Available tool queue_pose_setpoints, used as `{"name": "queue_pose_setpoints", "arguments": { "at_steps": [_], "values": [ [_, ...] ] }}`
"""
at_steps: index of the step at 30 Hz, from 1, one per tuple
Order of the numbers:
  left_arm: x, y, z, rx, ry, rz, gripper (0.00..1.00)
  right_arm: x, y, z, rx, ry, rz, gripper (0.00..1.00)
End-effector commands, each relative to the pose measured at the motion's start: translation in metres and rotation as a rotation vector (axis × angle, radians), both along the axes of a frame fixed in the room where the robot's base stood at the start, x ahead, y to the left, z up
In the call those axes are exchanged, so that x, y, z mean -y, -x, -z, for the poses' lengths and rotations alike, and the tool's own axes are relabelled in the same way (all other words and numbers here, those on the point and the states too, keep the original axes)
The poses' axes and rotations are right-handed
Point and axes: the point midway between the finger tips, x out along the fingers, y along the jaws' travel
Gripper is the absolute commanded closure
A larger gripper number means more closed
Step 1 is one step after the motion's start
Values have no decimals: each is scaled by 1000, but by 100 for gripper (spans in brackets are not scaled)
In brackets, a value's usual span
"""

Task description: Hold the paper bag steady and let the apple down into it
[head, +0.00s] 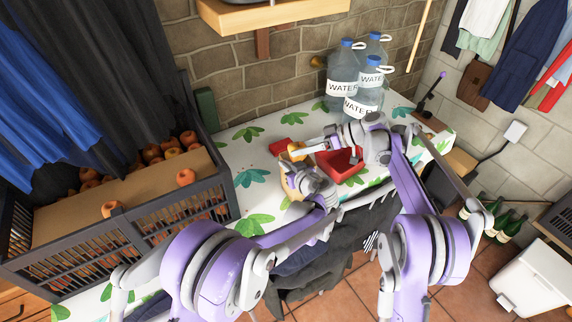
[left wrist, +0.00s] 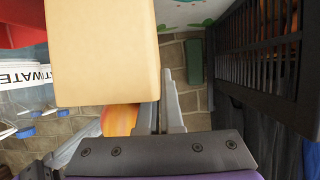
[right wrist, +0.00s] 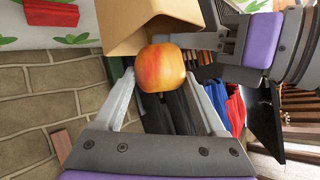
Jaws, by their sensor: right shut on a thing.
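The tan paper bag (left wrist: 105,50) fills the upper middle of the left wrist view. In the head view it (head: 285,186) is mostly hidden by my left gripper (head: 292,180). My right gripper (head: 302,150) is shut on the red-yellow apple (right wrist: 161,68), held close to the bag's rim. The apple also shows in the left wrist view (left wrist: 121,118), partly covered by the bag.
A dark slatted crate (head: 228,185) with several apples stands left on the leaf-patterned tabletop (head: 262,128). A small red box (head: 280,146) and a red tray (head: 350,178) lie near my grippers. Several water jugs (head: 343,75) stand at the back.

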Motion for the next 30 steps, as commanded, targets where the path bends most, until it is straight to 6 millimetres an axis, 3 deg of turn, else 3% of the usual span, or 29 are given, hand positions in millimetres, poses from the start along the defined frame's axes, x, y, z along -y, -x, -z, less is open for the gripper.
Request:
{"name": "queue_pose_setpoints", "arguments": {
  "at_steps": [22,23,27,30],
  "values": [
    [1,0,0,1,0,3,100,-1,1,21,-1,0,-3,88],
    [1,0,0,1,0,3,100,-2,1,21,-1,0,-3,23],
    [1,0,0,0,0,3,100,-1,1,21,-1,0,-3,0],
    [1,0,0,0,0,2,100,-1,1,20,-1,0,-2,0]
  ]
}}
